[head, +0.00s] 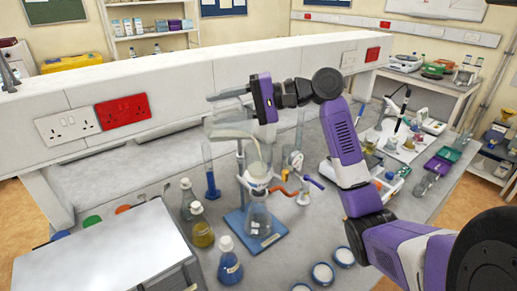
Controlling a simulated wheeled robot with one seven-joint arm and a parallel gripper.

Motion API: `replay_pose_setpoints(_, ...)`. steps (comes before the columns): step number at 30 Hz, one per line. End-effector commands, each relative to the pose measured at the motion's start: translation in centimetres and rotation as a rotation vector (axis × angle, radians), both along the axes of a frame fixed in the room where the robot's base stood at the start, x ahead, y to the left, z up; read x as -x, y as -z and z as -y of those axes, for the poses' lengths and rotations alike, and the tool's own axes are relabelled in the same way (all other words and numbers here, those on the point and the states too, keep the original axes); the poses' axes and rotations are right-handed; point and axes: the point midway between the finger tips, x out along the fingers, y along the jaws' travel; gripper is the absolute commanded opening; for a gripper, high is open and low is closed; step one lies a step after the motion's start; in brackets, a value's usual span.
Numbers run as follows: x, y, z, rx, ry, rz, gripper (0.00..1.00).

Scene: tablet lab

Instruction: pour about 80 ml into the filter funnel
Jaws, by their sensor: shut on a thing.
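My gripper (230,108) is at the upper middle, shut on a clear glass beaker (220,118). The beaker is tilted, with pale, cloudy liquid showing along its lower side towards the right. The filter funnel (257,171) is below and a little right of the beaker. It is clear and sits above a conical flask (258,219) on a stand with a blue base (236,221). A pale streak shows between the beaker and the funnel, but I cannot tell for sure whether it is flowing liquid. The level inside the funnel is unclear.
A blue-based measuring cylinder (211,184) stands left of the stand. Capped bottles with yellow (202,233) and blue (229,266) liquid stand in front. An orange tube (279,189) runs right of the funnel. A grey box (105,262) fills the front left.

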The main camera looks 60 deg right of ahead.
Motion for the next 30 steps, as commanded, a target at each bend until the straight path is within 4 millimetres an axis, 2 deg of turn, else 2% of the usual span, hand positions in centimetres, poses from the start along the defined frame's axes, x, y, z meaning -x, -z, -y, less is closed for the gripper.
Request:
replay_pose_setpoints(18, 0.4, -0.5, 0.2, -0.024, 0.000, 0.048, 0.00)
replay_pose_setpoints(20, 0.1, -0.5, 0.1, -0.002, 0.000, 0.012, 0.00)
replay_pose_setpoints(27, -3.1, 1.7, -1.7, 0.115, -0.004, -0.204, 0.00)
replay_pose_setpoints(30, -3.4, 2.5, -1.8, 0.146, -0.001, -0.271, 0.00)
